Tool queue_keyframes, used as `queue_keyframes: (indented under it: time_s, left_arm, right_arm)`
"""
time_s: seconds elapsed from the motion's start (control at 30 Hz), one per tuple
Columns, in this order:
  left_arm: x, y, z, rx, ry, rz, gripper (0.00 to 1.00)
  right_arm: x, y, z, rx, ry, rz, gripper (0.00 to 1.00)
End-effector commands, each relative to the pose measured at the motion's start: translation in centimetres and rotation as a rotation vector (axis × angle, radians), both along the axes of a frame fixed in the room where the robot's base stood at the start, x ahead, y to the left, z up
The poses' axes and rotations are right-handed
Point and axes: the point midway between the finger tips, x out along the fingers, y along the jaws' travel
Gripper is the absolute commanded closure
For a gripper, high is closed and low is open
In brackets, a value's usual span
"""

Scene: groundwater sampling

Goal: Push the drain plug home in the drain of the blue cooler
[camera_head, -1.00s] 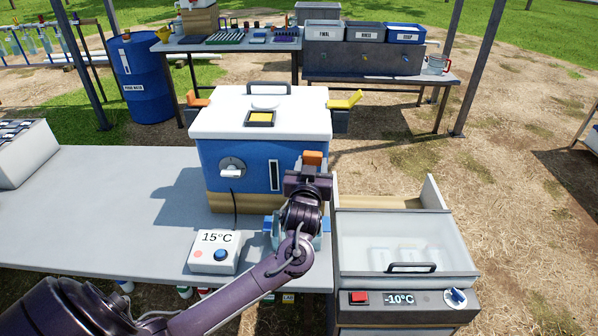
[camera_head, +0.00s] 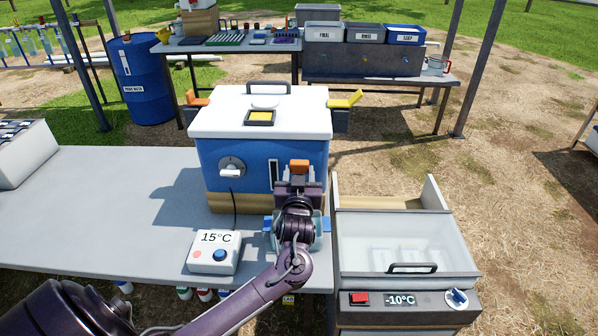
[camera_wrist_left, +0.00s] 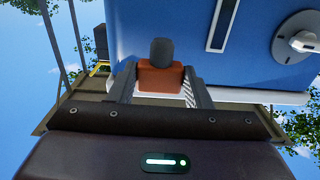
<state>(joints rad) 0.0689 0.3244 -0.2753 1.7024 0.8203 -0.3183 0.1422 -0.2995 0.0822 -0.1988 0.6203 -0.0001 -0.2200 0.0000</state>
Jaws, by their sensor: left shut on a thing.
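The blue cooler (camera_head: 225,162) stands on a wooden base on the table, its white lid closed. My left gripper (camera_head: 299,176) is at the right part of its front face, shut on the orange drain plug (camera_head: 299,165). In the left wrist view, which is turned over, the plug (camera_wrist_left: 160,78) sits between the two fingers (camera_wrist_left: 160,90). Its dark grey rounded end (camera_wrist_left: 161,51) points toward the blue wall (camera_wrist_left: 150,22). I cannot tell whether that end touches the wall. The drain opening is not visible. My right gripper is not in view.
A white 15°C control box (camera_head: 214,252) stands front left of the cooler, cabled to it. A clear-lidded freezer box (camera_head: 408,238) stands close on the right. A pale blue object (camera_head: 268,226) shows partly behind my arm.

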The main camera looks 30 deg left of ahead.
Motion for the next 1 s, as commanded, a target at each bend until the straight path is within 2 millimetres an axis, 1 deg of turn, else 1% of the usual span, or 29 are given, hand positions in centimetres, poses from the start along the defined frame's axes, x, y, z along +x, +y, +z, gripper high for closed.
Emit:
queue_keyframes:
  time_s: [0.03,0.1,0.3,0.4,1.0]
  left_arm:
    - [0.0,0.0,-0.9,-0.001,0.001,0.000,0.77]
    - [0.0,0.0,-1.6,0.000,0.000,0.000,0.77]
    - [0.0,0.0,-3.4,-0.001,0.000,0.001,0.77]
    - [0.0,0.0,-3.9,-0.001,0.000,0.001,0.77]
    - [0.0,0.0,-4.0,-0.001,-0.001,0.000,0.77]
  right_arm:
    - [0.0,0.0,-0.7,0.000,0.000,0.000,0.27]
    - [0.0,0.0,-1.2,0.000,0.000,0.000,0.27]
    - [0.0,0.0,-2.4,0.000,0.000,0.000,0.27]
    - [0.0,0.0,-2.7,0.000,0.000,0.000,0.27]
    - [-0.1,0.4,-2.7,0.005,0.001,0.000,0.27]
